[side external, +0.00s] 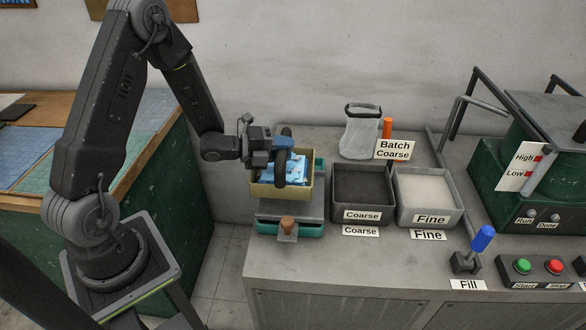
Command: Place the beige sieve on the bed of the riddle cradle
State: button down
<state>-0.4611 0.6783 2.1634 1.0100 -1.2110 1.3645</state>
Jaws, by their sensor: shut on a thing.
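The beige sieve (267,192) is a square box with beige walls and light blue pieces inside. It is over the back part of the riddle cradle (284,230), a teal frame with a grey bed (285,211) and a brown knob at its front. My gripper (291,172) reaches in from the left, above the sieve, and is shut on it.
Right of the cradle stand a dark Coarse bin (362,213) and a pale Fine bin (427,218). Behind them is a grey mesh bag (361,135) with a Batch Coarse sign (394,150). A blue-tipped Fill lever (481,238) and a green machine (490,190) stand farther right.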

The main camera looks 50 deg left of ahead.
aim_at(293, 179)
jog(key=shift+w+d+f, duration=0.35)
jog(key=shift+d+f, duration=0.05)
jog(key=shift+d, duration=0.15)
jog(key=shift+w+d+f, duration=0.3)
jog(key=shift+d+f, duration=0.05)
jog(key=shift+d, duration=0.15)
jog(key=shift+f, duration=1.95)
jog(key=c, duration=0.8)
grip_release()
jog(key=shift+f, duration=0.15)
jog(key=shift+c, duration=0.2)
